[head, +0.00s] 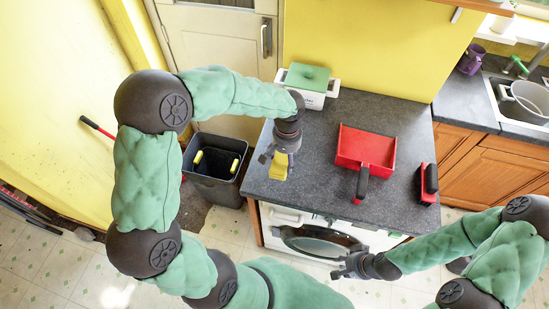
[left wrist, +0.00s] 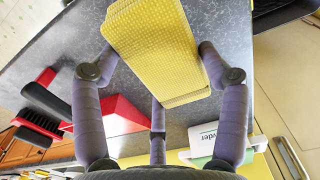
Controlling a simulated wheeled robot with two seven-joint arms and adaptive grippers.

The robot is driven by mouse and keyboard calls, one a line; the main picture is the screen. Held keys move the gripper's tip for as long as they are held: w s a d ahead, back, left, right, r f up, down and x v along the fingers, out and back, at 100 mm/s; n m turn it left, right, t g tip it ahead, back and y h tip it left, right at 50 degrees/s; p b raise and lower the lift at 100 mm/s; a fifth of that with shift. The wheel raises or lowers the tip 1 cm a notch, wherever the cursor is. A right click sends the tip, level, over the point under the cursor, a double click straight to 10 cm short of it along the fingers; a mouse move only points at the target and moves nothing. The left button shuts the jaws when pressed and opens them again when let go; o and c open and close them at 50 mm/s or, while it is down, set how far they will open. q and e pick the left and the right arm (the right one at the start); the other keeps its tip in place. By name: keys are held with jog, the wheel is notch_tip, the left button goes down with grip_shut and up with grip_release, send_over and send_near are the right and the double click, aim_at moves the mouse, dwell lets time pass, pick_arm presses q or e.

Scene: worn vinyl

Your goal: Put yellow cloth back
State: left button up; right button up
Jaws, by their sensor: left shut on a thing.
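The yellow cloth (head: 279,167) is a flat, folded, textured piece. It also shows large in the left wrist view (left wrist: 155,45). My left gripper (head: 281,155) is shut on the cloth, with its fingers around it, above the left front part of the grey speckled counter (head: 318,180). In the left wrist view the fingers (left wrist: 156,72) sit on both sides of the cloth and a third lies below it. My right gripper (head: 348,267) is empty, its fingers apart, in front of the white washing machine.
A red dustpan (head: 366,148) and a red-and-black brush (head: 428,184) lie on the counter. A white box with a green lid (head: 307,82) stands at its back left. A dark bucket (head: 215,185) stands on the floor left of the counter. A sink (head: 522,103) is at the right.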

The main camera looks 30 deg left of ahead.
aim_at(275, 154)
pick_arm(q)
jog(key=w+a+f, duration=0.1)
jog(key=f, duration=0.1)
jog(key=w+a+f, duration=0.1)
jog(key=a+f, duration=0.1)
jog(key=w+a+f, duration=0.1)
jog(key=a+f, duration=0.1)
jog(key=shift+a+b, duration=0.1)
jog(key=shift+b, duration=0.25)
jog(key=shift+w+a+f, duration=0.1)
jog(key=shift+a+f, duration=0.05)
jog(key=shift+f, duration=0.8)
jog(key=shift+w+a+f, duration=0.1)
jog(key=shift+f, duration=0.85)
jog(key=shift+s, duration=0.1)
jog(key=shift+f+b, duration=0.15)
jog(key=shift+b, duration=0.25)
jog(key=o, duration=1)
